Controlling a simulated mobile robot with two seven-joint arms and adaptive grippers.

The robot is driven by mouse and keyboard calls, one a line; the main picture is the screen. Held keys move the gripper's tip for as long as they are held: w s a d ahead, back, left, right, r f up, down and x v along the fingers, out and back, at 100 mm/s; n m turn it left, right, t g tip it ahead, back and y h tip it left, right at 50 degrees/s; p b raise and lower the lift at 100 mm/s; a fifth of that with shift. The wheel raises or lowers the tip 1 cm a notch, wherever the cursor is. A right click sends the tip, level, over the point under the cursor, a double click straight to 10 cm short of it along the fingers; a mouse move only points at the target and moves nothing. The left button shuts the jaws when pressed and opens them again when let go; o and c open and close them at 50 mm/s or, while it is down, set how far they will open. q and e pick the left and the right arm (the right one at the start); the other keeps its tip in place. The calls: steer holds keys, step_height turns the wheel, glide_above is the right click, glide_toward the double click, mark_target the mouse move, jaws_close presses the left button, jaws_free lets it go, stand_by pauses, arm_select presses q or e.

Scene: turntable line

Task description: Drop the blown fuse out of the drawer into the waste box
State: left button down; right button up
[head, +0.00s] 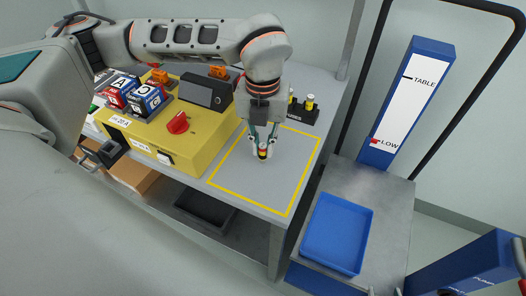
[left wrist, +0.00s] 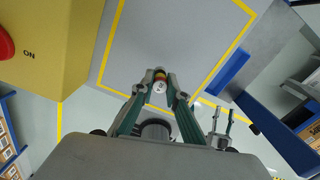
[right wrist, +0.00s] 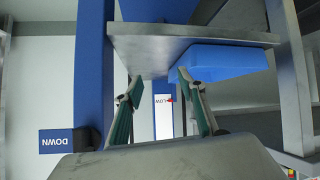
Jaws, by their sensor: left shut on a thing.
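My left gripper (head: 263,150) is shut on a small fuse (head: 263,155) with a yellow-orange band. It holds the fuse over the yellow-outlined area of the grey table (head: 235,178). In the left wrist view the fuse (left wrist: 160,83) sits between the fingertips, its pale end facing the camera. A small black open-topped part (head: 101,154), possibly the drawer, juts from the front of the yellow machine (head: 190,145). A black open bin (head: 205,212) stands below the table; no label shows on it. My right gripper (right wrist: 153,85) is open and empty, below the lift's plate.
A fuse rack (head: 300,112) holds yellow-topped fuses at the table's back right. A blue tray (head: 338,232) lies on the lift plate (head: 387,215), lower than the table. The blue lift column (head: 410,105) reads TABLE and LOW, its red pointer at LOW. A cardboard box (head: 133,176) is under the table.

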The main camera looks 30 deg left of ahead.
mark_target(263, 153)
arm_select(q)
steer(key=shift+f, duration=1.4)
steer(key=shift+f, duration=0.1)
steer(key=shift+f, duration=0.1)
steer(key=c, duration=2)
jaws_free()
